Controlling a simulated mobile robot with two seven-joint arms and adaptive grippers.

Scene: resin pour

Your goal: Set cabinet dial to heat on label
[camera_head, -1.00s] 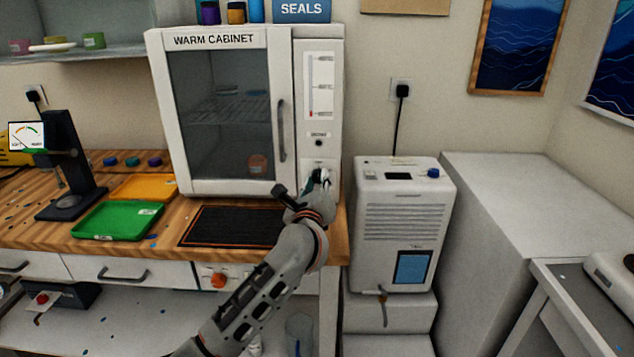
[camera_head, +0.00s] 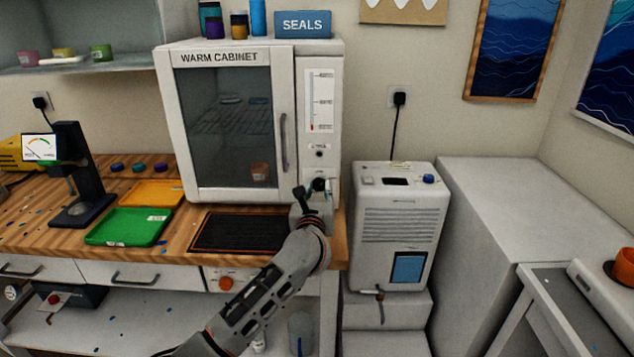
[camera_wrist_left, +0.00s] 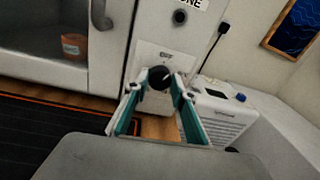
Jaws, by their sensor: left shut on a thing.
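The warm cabinet (camera_head: 230,58) stands on the wooden bench with its door closed. Its right-hand panel carries a gauge strip, a small dark knob and, low down, a black dial (camera_head: 318,184). In the head view my left gripper (camera_head: 317,190) is at the panel's lower part and partly covers the dial plate. My right gripper is not in view.
A black mat (camera_head: 240,233) lies before the cabinet, with green (camera_head: 128,227) and yellow trays to its left. A white dehumidifier-like unit (camera_head: 395,225) stands close to the right. An orange container (camera_wrist_left: 74,46) is behind the cabinet glass.

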